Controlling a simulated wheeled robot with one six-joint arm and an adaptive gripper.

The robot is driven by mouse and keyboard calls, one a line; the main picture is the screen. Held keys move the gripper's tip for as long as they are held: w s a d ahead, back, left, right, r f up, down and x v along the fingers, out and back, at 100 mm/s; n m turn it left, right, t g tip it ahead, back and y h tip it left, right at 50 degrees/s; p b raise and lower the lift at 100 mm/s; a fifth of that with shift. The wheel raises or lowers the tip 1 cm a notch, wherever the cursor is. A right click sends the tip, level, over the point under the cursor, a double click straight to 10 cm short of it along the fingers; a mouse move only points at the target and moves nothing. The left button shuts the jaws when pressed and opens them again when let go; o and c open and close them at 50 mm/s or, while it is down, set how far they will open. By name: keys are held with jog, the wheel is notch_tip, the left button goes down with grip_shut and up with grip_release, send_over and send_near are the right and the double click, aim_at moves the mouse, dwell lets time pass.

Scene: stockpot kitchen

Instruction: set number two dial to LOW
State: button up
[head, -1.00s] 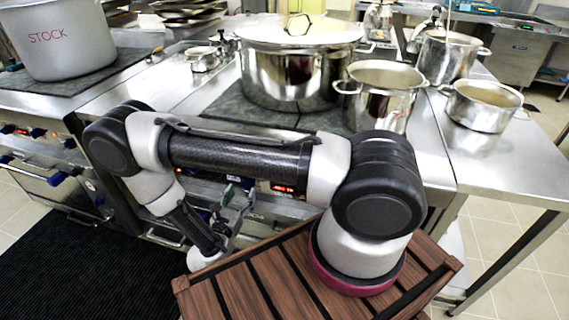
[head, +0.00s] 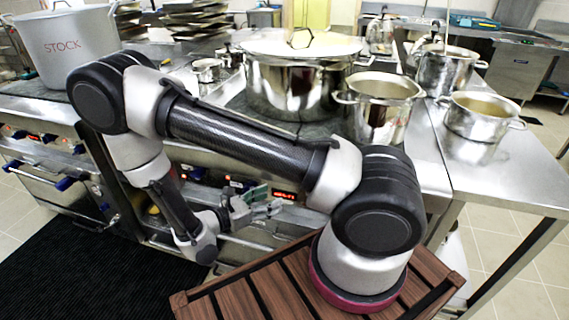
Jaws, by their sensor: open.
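My gripper (head: 268,202) is open and empty in front of the stove's front panel, low in the middle of the head view. Its fingers point to the right, close to a red lit display (head: 284,194) on the panel. I cannot tell whether the fingers touch any dial.
A large lidded stockpot (head: 290,88) stands on the cooktop. An open steel pot (head: 376,112) and a smaller pot (head: 478,116) stand to its right. A grey pot marked STOCK (head: 62,48) is at the far left. A dark mat (head: 85,265) covers clear floor.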

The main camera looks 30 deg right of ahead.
jog(key=s+d+r+m+g+y, duration=0.1)
jog(key=s+r+m+g+y, duration=0.2)
jog(key=r+m+y, duration=0.2)
jog(key=s+d+r+m+g+y, duration=0.1)
jog(key=s+r+m+g+y, duration=0.2)
jog(key=r, duration=0.9)
jog(key=shift+s+d+m+g+y, duration=0.2)
jog(key=shift+m+g+y, duration=0.2)
jog(key=shift+m+y, duration=1)
jog(key=shift+r+m+h, duration=0.1)
jog(key=shift+m+h, duration=0.2)
jog(key=shift+h, duration=0.2)
jog(key=s+d+r+m+t+y, duration=0.3)
jog(key=r+m+t, duration=0.1)
jog(key=r, duration=0.5)
jog(key=s+d+r+m+t+y, duration=0.3)
jog(key=s+d+r+m+t, duration=0.1)
jog(key=r, duration=0.5)
jog(key=shift+s+r+t+y, duration=0.15)
jog(key=shift+r+t+y, duration=0.15)
jog(key=shift+r+t, duration=0.1)
